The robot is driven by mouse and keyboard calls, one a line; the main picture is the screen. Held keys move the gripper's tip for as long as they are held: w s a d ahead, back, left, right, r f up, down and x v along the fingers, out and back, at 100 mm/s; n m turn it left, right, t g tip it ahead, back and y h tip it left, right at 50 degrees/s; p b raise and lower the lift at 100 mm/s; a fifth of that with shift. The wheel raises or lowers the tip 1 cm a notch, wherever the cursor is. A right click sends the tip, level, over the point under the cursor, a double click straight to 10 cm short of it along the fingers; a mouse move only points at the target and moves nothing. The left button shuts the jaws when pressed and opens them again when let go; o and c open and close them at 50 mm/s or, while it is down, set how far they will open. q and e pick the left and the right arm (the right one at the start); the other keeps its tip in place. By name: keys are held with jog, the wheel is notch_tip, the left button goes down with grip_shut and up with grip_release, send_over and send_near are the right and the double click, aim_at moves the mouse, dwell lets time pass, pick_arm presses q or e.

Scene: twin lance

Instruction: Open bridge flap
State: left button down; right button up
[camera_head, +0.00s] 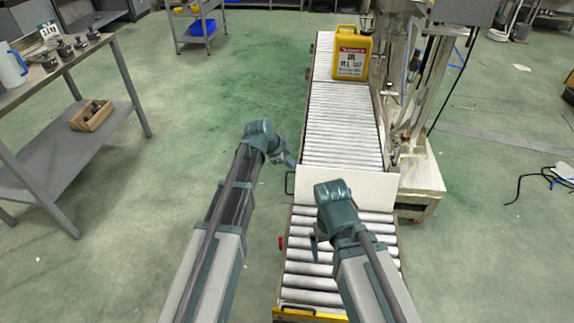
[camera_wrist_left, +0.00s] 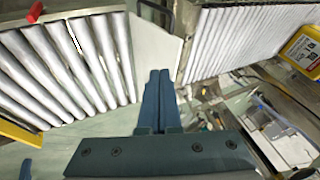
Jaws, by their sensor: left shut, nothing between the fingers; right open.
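The bridge flap is a flat cream panel (camera_head: 370,188) lying across the gap between two roller sections of the conveyor; it also shows in the left wrist view (camera_wrist_left: 152,48). A dark handle (camera_head: 287,182) sticks out at its left edge. My left gripper (camera_head: 291,162) is shut and empty, just left of the conveyor and near the handle; its closed fingers (camera_wrist_left: 156,98) show beside the flap in the left wrist view. My right gripper (camera_head: 316,242) is open over the near rollers, in front of the flap, with its wrist covering part of the panel.
The near rollers (camera_head: 305,268) and far rollers (camera_head: 340,125) are bare, except for a yellow jug (camera_head: 352,55) at the far end. A machine frame (camera_head: 418,165) stands close on the right. A grey workbench (camera_head: 70,65) is at left, with clear green floor between.

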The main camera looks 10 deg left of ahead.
aim_at(301, 168)
pick_arm(q)
jog(key=w+f+b, duration=0.1)
jog(key=w+f, duration=0.1)
jog(key=w+d+f+b, duration=0.1)
jog(key=w+f+b, duration=0.1)
jog(key=w+d+f+b, duration=0.1)
jog(key=w+f+b, duration=0.1)
jog(key=shift+f, duration=0.25)
